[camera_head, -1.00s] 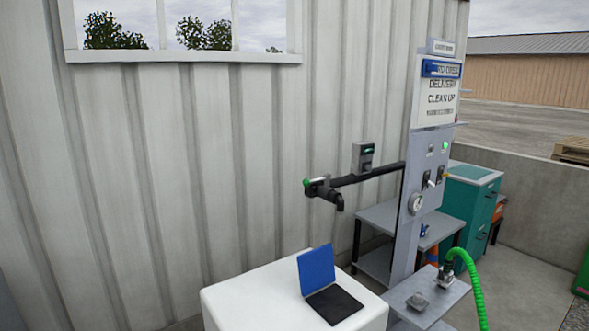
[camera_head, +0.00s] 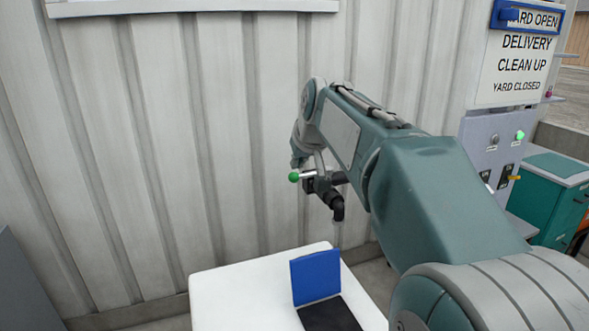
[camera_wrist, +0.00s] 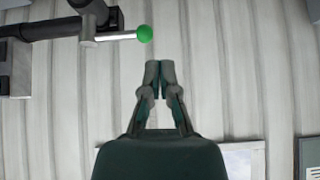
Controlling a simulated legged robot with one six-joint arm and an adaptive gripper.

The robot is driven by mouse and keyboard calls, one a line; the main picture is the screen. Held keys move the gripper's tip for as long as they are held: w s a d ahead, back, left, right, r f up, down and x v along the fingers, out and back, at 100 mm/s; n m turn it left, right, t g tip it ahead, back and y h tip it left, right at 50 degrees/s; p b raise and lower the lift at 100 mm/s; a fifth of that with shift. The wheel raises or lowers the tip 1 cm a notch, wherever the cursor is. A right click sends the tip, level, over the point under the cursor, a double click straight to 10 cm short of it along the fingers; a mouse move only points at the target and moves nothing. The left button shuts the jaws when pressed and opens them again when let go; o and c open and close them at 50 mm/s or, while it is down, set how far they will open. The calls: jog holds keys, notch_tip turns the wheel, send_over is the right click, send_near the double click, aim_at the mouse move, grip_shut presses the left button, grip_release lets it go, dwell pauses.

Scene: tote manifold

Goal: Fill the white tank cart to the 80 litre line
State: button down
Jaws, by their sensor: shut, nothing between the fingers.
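The white tank cart (camera_head: 235,295) stands at the bottom of the head view. Its blue lid (camera_head: 315,276) is raised beside a black opening (camera_head: 330,315). A black spout (camera_head: 337,207) hangs above it, with a faint clear streak below the spout, like running liquid. The valve's silver lever with a green knob (camera_head: 294,176) points left; it also shows in the wrist view (camera_wrist: 144,34). My gripper (camera_wrist: 158,72) is shut and empty, pointing at the wall, with the knob just beyond its tips in the picture. My arm hides its fingers in the head view. No litre line is readable.
A grey panel (camera_head: 478,140) with switches and a green lamp (camera_head: 520,135) stands at the right, under a yard sign (camera_head: 520,65). A teal cabinet (camera_head: 550,185) is behind it. The corrugated wall (camera_head: 225,130) backs the spout. My arm covers the middle right.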

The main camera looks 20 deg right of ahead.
jog(key=r, duration=0.1)
send_over(311, 174)
jog(key=s+a, duration=0.1)
jog(key=a, duration=0.2)
notch_tip(311, 174, down, 8)
jog(key=w+d, duration=0.1)
jog(key=w, duration=0.1)
jog(key=shift+w+t, duration=0.4)
